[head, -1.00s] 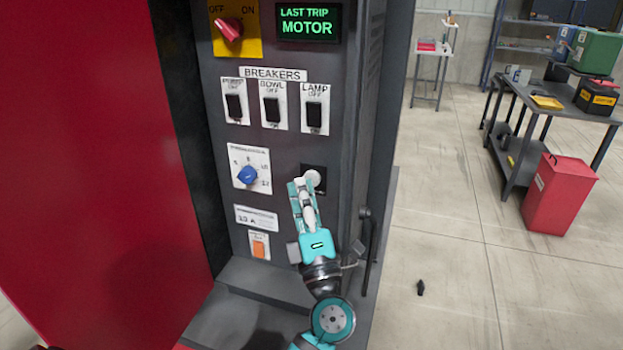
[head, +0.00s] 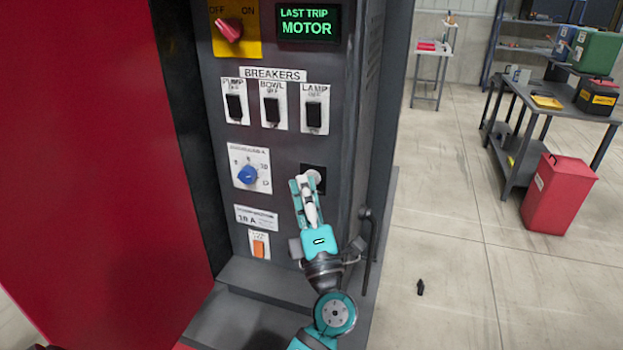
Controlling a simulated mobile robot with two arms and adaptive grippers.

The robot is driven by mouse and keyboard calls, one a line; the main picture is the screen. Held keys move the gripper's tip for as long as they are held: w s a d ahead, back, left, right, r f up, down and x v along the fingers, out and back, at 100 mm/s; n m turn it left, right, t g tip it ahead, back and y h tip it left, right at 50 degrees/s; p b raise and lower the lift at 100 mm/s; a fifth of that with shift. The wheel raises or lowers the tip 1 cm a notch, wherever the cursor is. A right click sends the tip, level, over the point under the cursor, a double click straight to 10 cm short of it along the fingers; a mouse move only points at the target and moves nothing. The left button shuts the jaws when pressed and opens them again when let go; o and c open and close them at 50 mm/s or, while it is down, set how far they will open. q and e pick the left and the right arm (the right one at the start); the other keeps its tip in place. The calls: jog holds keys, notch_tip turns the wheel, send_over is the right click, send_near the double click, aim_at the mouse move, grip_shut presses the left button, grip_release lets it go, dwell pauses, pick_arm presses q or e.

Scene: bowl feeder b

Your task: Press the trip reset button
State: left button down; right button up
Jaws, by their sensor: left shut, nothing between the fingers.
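A round white button (head: 315,175) sits on a black square plate (head: 319,169) at the lower right of the grey panel. It appears to be the reset button, but I can see no label for it. My left gripper (head: 302,181) is shut and empty. Its fingertips are at the button's lower left and partly cover it. I cannot tell whether they touch it. The display (head: 308,23) reads "LAST TRIP MOTOR". My right gripper is not in view.
Three black breaker switches (head: 272,109), a blue dial (head: 246,175), an orange switch (head: 258,246) and a red knob (head: 229,29) share the panel. The open red door (head: 90,150) stands left. A dark handle (head: 368,235) is beside my wrist.

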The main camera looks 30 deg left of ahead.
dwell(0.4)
pick_arm(q)
jog(key=shift+s, duration=0.8)
jog(key=shift+s+d+f, duration=0.1)
jog(key=shift+s+d+p, duration=0.1)
jog(key=shift+s+d, duration=0.1)
jog(key=shift+s, duration=0.6)
jog(key=shift+s+d+p, duration=0.15)
jog(key=shift+s, duration=0.6)
jog(key=shift+s+d+p, duration=0.1)
jog(key=shift+s+d, duration=0.1)
jog(key=shift+s, duration=0.6)
